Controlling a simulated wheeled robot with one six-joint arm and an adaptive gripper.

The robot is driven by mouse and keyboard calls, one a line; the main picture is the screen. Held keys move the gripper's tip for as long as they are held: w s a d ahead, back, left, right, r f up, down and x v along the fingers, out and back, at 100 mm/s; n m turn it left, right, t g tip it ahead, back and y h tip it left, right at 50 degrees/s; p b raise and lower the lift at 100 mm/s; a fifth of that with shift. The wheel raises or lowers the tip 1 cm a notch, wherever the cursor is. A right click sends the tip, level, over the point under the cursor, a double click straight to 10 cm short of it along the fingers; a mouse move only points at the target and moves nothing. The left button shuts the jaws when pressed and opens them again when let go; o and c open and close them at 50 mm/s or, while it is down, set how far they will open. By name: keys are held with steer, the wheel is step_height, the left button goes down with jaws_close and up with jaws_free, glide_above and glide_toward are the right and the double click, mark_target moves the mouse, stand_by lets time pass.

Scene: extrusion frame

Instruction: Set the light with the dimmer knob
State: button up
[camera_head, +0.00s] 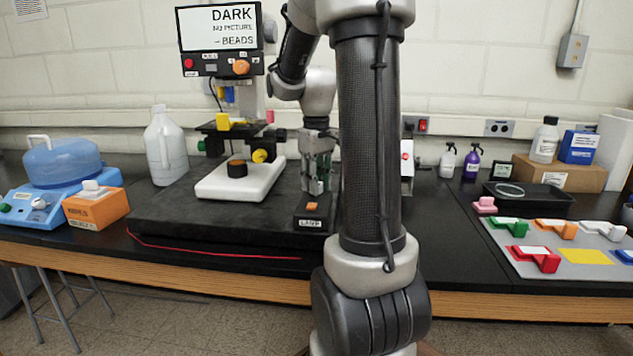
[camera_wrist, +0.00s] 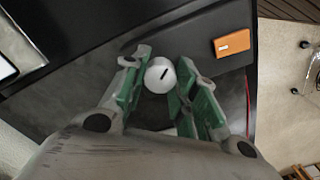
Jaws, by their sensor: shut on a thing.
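The white dimmer knob (camera_wrist: 160,75) sits between my fingertips in the wrist view, with a short dark line on its top. My gripper (camera_wrist: 157,83) has green-padded fingers and is shut on the knob; it also shows in the head view (camera_head: 317,175), pointing down. The knob is not clear in the head view. It is by the black lamp box (camera_head: 318,224), which has an orange rocker switch (camera_wrist: 232,43). The microscope's screen (camera_head: 221,28) reads "DARK", with smaller lines on a picture and beads.
The microscope's white base (camera_head: 218,188) stands on a black slab left of my gripper. A white jug (camera_head: 166,145), an orange box (camera_head: 96,208) and a blue device are farther left. Colored pieces lie on a grey mat (camera_head: 545,225) at right.

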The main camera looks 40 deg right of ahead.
steer(key=m, duration=0.5)
steer(key=shift+m, duration=0.3)
steer(key=shift+w, duration=0.1)
stand_by(0.3)
steer(key=o, duration=1)
step_height(320, 180, up, 12)
steer(key=shift+r, duration=0.1)
